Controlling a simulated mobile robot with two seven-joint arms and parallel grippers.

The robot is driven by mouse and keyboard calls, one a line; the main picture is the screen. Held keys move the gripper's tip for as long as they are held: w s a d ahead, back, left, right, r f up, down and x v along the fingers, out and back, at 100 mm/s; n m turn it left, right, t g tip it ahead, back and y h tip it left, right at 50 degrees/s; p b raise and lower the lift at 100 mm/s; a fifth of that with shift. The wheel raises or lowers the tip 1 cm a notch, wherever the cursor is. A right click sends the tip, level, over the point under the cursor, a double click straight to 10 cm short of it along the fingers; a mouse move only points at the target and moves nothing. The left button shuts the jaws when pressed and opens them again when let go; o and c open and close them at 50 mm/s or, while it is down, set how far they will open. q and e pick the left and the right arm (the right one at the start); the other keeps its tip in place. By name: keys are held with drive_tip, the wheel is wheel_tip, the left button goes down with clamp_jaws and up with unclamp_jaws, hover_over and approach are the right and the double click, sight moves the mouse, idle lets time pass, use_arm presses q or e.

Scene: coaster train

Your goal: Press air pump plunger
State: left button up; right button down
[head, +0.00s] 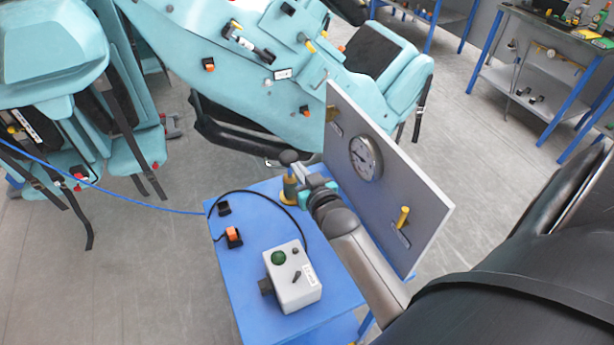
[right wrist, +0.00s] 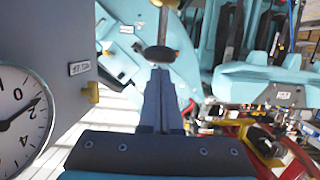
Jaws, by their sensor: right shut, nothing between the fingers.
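The air pump (head: 290,190) is a small brass-coloured cylinder at the back edge of the blue table, beside the gauge panel. Its dark rounded plunger knob (head: 288,157) stands above it. In the right wrist view the knob (right wrist: 159,53) is just beyond my fingertips, with a pale rod behind it. My right gripper (right wrist: 160,72) is shut and empty, its fingers lined up with the knob; I cannot tell whether they touch it. In the head view my right gripper (head: 299,170) is close beside the knob and partly hides the pump. My left gripper is out of view.
A grey upright panel (head: 420,190) carries a round gauge (head: 365,158) and a yellow lever (head: 403,216), close to my right arm. A grey control box (head: 292,278) with a green button stands on the blue table (head: 240,275). Teal coaster cars (head: 250,60) are behind.

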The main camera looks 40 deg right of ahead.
drive_tip(key=shift+v, duration=2.5)
drive_tip(key=shift+w+r, duration=0.1)
drive_tip(key=shift+r, duration=0.05)
drive_tip(key=shift+d+r+b, duration=0.1)
drive_tip(key=shift+r+b, duration=2.2)
drive_tip(key=shift+r, duration=0.4)
